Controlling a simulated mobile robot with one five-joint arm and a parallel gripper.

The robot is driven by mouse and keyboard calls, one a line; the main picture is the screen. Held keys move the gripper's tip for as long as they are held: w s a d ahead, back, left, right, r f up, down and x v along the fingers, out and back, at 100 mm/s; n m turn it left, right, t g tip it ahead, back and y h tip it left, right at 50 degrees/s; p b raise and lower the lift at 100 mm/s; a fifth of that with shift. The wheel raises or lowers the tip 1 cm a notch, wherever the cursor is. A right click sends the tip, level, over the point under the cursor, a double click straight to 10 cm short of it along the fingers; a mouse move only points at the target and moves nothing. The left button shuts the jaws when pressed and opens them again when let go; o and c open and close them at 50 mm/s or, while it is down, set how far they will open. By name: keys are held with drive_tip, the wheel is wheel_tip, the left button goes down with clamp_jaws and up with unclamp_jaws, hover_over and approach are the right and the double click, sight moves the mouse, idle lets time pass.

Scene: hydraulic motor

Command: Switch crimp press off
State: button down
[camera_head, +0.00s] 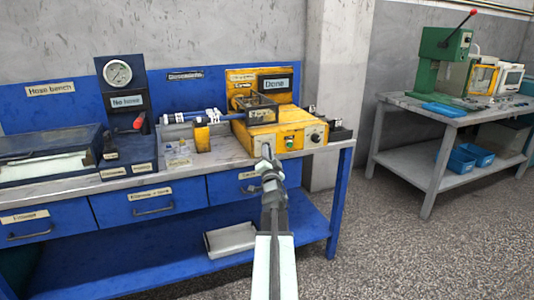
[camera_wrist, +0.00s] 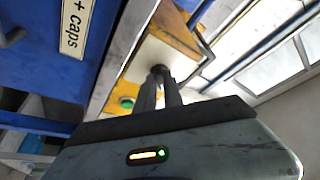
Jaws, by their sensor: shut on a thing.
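The yellow crimp press (camera_head: 262,132) stands at the right end of the blue bench, with a sign reading "Done" (camera_head: 277,83) behind it. My gripper (camera_head: 267,161) reaches the left part of that panel. In the wrist view its fingers (camera_wrist: 161,82) are shut on a small dark knob (camera_wrist: 160,69) on the panel. The fingers hide most of the knob, so its setting cannot be read. The green button also shows in the wrist view (camera_wrist: 127,102).
A hose assembly (camera_head: 200,116) and a small yellow block (camera_head: 201,136) lie left of the press. A gauge (camera_head: 118,73) with a "No hose" sign stands further left. Drawers (camera_head: 240,190) line the bench front below my arm. A grey table (camera_head: 440,118) with a green press stands right.

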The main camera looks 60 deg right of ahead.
drive_tip(key=shift+s+d+r+n+t+y, duration=0.15)
drive_tip(key=shift+n+t+y, duration=1.25)
drive_tip(key=shift+n, duration=2.8)
drive_tip(key=shift+d+f+n+t+y, duration=0.2)
drive_tip(key=shift+n+t+y, duration=1.2)
drive_tip(key=shift+n, duration=2.8)
drive_tip(key=shift+s+d+r+n+t+y, duration=0.2)
drive_tip(key=shift+n+t+y, duration=0.5)
drive_tip(key=shift+n+y, duration=2.4)
drive_tip(key=n+h, duration=0.1)
drive_tip(key=n, duration=0.1)
drive_tip(key=shift+w+n+h, duration=0.1)
drive_tip(key=shift+n+h, duration=0.2)
drive_tip(key=shift+h, duration=0.1)
drive_tip(key=c, duration=1.5)
unclamp_jaws()
drive_tip(key=shift+o, duration=0.2)
